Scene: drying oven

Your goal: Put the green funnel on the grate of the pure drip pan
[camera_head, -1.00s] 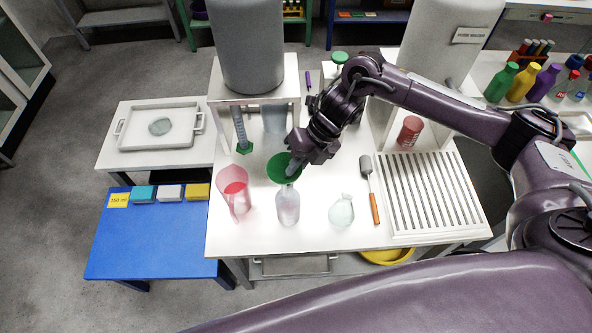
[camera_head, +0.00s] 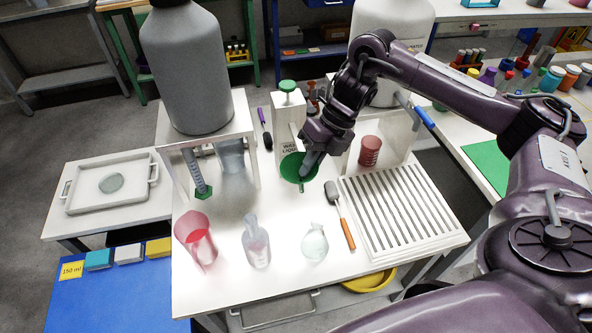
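The green funnel (camera_head: 291,170) is held in the air above the white table, its spout pointing down. My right gripper (camera_head: 308,166) is shut on the funnel's right rim; its fingertips are partly hidden. The drip pan (camera_head: 457,239) is white, with a slatted grate (camera_head: 400,210), and lies on the right part of the table. The funnel is to the left of the grate and apart from it. My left gripper is not in view.
A clear bottle (camera_head: 256,246), a pink beaker (camera_head: 197,240) and a round flask (camera_head: 315,243) stand in front. A spatula with an orange handle (camera_head: 347,233) lies beside the pan. A red container (camera_head: 369,150) stands behind the pan. The grate is bare.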

